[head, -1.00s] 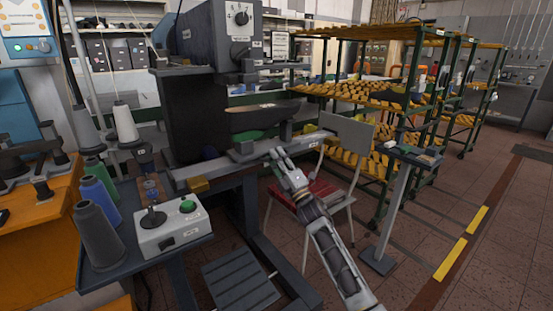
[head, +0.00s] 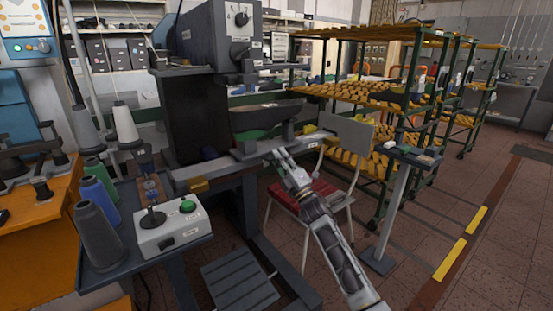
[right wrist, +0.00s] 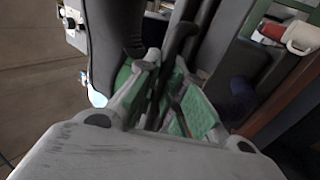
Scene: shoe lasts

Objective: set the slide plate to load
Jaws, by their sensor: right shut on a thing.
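The slide plate (head: 246,154) is a grey plate on the long rail under the machine's press head. Above it sit a dark shoe-last shape (head: 268,118) and a green part (head: 250,135). My right gripper (head: 280,157) is at the front edge of the slide. In the right wrist view my right gripper (right wrist: 172,88), with green pads, is shut on a dark upright handle (right wrist: 180,42). The handle's lower end is hidden between the fingers. My left gripper is not in view.
A control box (head: 170,229) with a green button stands at the front left, beside thread cones (head: 98,235). A chair with a red seat (head: 310,198) is behind my right arm. Shelving (head: 375,97) holding many lasts stands at the right.

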